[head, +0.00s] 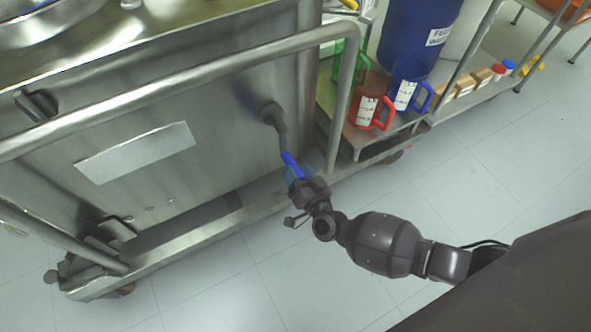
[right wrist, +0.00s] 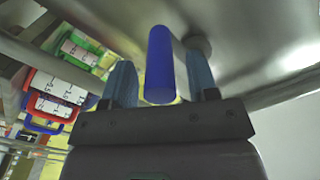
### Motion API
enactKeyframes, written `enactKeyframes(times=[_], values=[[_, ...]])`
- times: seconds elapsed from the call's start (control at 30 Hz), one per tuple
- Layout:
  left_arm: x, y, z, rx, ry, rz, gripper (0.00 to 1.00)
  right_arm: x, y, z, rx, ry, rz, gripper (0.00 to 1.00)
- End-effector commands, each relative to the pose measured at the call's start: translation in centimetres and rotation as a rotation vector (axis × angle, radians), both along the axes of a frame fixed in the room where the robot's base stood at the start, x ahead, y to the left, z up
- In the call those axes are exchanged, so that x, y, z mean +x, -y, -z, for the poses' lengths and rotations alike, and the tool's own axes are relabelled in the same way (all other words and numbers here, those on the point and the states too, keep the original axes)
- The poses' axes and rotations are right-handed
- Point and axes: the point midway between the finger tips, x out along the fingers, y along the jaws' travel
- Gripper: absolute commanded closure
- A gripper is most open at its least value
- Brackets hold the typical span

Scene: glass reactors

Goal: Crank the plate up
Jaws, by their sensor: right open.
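The crank is a grey arm (head: 278,125) on the side of the steel cabinet (head: 215,105), with a blue handle (head: 291,164) at its lower end. My right gripper (head: 297,174) is at the blue handle. In the right wrist view the blue handle (right wrist: 160,65) stands between the two blue-grey fingers of my right gripper (right wrist: 163,84), with gaps on both sides. The gripper is open. I cannot make out a plate for certain; a pale blank panel (head: 135,152) is on the cabinet's side. My left gripper is not in view.
A steel rail (head: 190,80) runs along the cabinet above the crank, and a lower frame bar (head: 200,232) runs below. On a cart to the right stand a red jug (head: 367,110), a blue jug (head: 405,93) and a blue drum (head: 415,40). The tiled floor in front is clear.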

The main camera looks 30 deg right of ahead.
Motion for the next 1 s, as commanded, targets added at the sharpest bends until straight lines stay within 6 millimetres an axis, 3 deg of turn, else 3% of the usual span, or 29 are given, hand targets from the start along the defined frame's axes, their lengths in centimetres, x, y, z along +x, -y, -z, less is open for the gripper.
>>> enactKeyframes(times=[0.17, 0.5, 1.0], values=[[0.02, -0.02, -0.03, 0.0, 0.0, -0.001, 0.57, 0.0, 0.0, -0.01, 0.0, 0.0, 0.0, 0.48], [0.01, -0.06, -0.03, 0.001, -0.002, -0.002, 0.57, -0.02, 0.0, 0.0, 0.0, 0.0, 0.0, 1.0], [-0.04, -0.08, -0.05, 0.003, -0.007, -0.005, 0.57, -0.19, 0.13, 0.0, 0.001, 0.0, 0.0, 1.0]])
